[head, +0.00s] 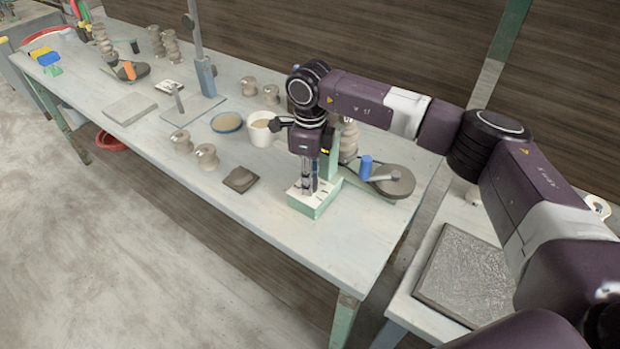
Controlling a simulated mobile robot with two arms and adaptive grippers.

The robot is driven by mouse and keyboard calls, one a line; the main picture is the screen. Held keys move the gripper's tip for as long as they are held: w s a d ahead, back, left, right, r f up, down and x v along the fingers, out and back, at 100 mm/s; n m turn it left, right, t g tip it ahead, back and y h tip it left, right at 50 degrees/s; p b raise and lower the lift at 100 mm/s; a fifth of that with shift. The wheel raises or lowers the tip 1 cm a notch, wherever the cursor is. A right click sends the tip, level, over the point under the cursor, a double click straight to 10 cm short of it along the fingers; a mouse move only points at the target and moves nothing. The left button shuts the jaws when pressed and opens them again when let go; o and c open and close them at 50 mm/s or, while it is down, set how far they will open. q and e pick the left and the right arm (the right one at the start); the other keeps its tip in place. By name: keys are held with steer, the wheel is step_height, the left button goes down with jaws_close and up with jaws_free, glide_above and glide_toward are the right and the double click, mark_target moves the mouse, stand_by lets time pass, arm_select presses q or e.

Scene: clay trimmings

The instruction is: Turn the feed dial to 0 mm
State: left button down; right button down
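A small green box (318,209) with a pale, marked top face stands near the front right edge of the workbench. My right gripper (309,189) points straight down over this top face, with its fingertips at or just above it. The two fingers look close together, but the view is too small to show whether they are shut on anything. The feed dial cannot be made out; the fingers cover the middle of the top face. The dial's setting cannot be read. My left gripper is not in view.
A turntable (396,183) with a blue cylinder (365,166) is right of the box. A white pot (260,132), blue-rimmed dish (226,122) and dark brown block (240,180) stand to its left. The bench (262,215) is bare in front of the box.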

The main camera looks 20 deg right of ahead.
steer(key=shift+f+n+b, duration=0.2)
steer(key=shift+n+b, duration=0.4)
steer(key=shift+b, duration=0.35)
steer(key=shift+r+n+b, duration=0.2)
steer(key=shift+n+b, duration=0.4)
steer(key=shift+n, duration=0.3)
steer(key=c, duration=1.9)
jaws_free()
steer(key=shift+r, duration=0.1)
step_height(320, 180, up, 12)
